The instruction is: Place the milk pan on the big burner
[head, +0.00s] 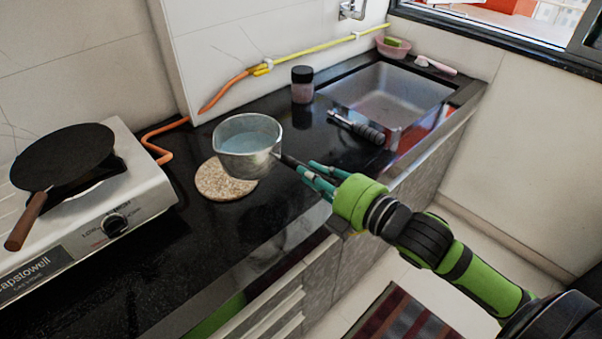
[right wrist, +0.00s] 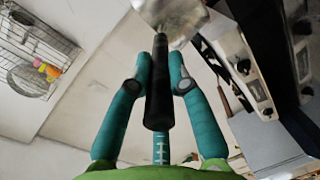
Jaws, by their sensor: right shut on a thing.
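The milk pan (head: 247,146) is a silver metal pan with a pale bluish inside and a black handle. In the head view it shows over the upper right part of a round cork mat (head: 226,182); I cannot tell whether it touches the mat. My right gripper (head: 312,178) is shut on the handle, which lies between its teal fingers in the right wrist view (right wrist: 160,85). The silver stove (head: 150,186) is at the left, its burner hidden under a black flat pan (head: 64,160) with a brown handle. My left gripper is out of view.
A dark-lidded jar (head: 302,86) stands near the wall, left of the sink (head: 385,92). A dark-handled tool (head: 356,127) lies before the sink. The black counter (head: 190,240) in front is clear.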

